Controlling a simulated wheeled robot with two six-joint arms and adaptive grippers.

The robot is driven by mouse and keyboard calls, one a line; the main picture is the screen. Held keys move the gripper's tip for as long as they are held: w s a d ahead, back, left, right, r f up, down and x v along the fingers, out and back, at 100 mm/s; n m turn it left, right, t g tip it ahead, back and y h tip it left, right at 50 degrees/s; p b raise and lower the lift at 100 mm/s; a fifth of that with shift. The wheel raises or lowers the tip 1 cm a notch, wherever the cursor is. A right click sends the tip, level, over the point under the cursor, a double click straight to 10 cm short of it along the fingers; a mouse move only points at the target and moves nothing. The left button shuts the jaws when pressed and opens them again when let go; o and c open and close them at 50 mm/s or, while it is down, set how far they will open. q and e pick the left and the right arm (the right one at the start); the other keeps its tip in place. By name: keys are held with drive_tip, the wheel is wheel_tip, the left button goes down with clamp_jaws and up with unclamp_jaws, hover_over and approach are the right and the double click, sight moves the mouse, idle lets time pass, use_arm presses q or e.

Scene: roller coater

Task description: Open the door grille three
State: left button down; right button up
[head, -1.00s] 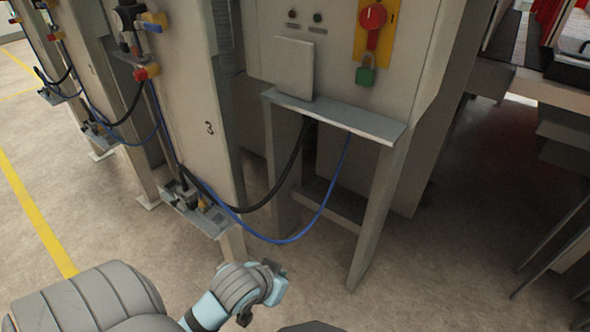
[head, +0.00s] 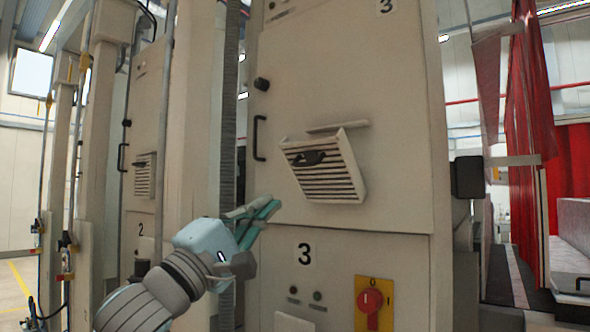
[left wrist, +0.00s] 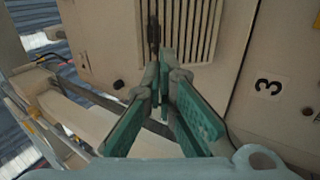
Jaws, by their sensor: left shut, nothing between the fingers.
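The door grille three (head: 330,188) is a slatted, light grey panel with a dark handle (head: 308,157) near its top. It sits on the upper cabinet door marked 3 and looks slanted against it, with a thin ledge (head: 338,126) above. My left gripper (head: 270,206) is below and left of the grille, apart from it, with teal fingers shut and empty. In the left wrist view the grille (left wrist: 196,28) and its dark handle (left wrist: 154,32) lie just beyond the fingertips (left wrist: 166,62). My right gripper is in neither view.
A black door handle (head: 259,138) and a dark knob (head: 261,84) are on the cabinet's left side. A red rotary switch (head: 369,300) is below. A ribbed vertical conduit (head: 229,120) runs left of the cabinet. Cabinet 2 (head: 145,150) stands further left; a red curtain (head: 530,110) hangs at right.

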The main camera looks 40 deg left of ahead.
sight(304, 166)
use_arm(q)
drive_tip(key=p+x, duration=0.8)
drive_tip(key=x, duration=0.2)
drive_tip(key=shift+r, duration=0.15)
drive_tip(key=shift+w, duration=0.3)
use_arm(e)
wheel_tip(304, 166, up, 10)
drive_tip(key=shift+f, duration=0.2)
use_arm(q)
drive_tip(key=shift+s, duration=0.1)
